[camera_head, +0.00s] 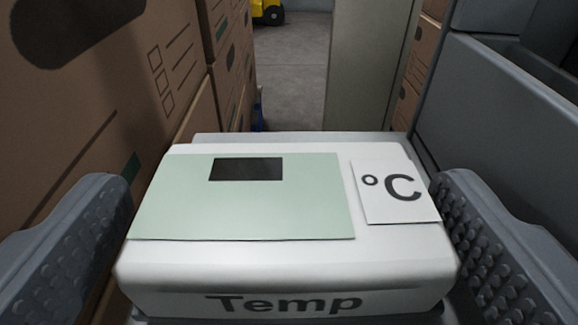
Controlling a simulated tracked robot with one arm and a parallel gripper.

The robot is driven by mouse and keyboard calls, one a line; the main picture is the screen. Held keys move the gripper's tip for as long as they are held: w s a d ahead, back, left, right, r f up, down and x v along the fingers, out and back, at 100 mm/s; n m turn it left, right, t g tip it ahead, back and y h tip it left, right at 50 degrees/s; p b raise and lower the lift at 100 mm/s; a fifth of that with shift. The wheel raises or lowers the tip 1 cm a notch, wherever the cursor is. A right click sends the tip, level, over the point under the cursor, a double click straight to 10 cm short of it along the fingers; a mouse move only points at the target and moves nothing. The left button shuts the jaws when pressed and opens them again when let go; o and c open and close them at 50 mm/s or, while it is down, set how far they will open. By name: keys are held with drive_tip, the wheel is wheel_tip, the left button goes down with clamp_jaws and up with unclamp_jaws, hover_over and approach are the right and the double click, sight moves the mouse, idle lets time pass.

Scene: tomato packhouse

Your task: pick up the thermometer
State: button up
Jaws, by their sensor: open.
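The thermometer (290,262) is a white box with rounded edges, close in front of me at the bottom middle. Its top carries a pale green panel with a small dark display, and a white label with "°C". "Temp" is printed on its near face. My gripper (285,240) is open, with one ribbed grey finger on the left of the thermometer and one on the right. A narrow gap shows between the thermometer and each finger near its far end. The lowest parts of the fingers and of the thermometer are cut off by the frame.
Stacked brown cardboard boxes (110,75) rise close on the left. A grey bin-like body (495,100) stands close on the right, with more cartons and a pale upright panel (368,65) behind. Bare floor (290,60) and a yellow wheeled vehicle (268,12) show beyond.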

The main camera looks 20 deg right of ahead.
sight(286, 155)
drive_tip(key=shift+b+x, duration=0.6)
drive_tip(key=shift+x, duration=1.4)
drive_tip(key=shift+s+d+f, duration=0.1)
drive_tip(key=shift+s, duration=0.05)
drive_tip(key=c, duration=0.8)
drive_tip(key=shift+r, duration=0.45)
wheel_tip(286, 155, up, 3)
drive_tip(key=shift+s+r+p, duration=0.1)
drive_tip(key=shift+p, duration=0.9)
drive_tip(key=f+p+v, duration=0.1)
drive_tip(key=p+v, duration=0.2)
drive_tip(key=v, duration=1.3)
drive_tip(key=w+d+r+n+y+p, duration=0.1)
drive_tip(key=w+r, duration=0.1)
drive_tip(key=r, duration=0.5)
drive_tip(key=w+d+r+n+y+p, duration=0.1)
drive_tip(key=w+r+y+p, duration=0.1)
drive_tip(key=r, duration=0.6)
drive_tip(key=w+d+r+n+y+p, duration=0.1)
drive_tip(key=w+r, duration=0.3)
drive_tip(key=r, duration=0.4)
drive_tip(key=shift+d+n+t+y, duration=0.3)
drive_tip(key=shift+d+t+y, duration=0.1)
drive_tip(key=shift+d+y, duration=0.15)
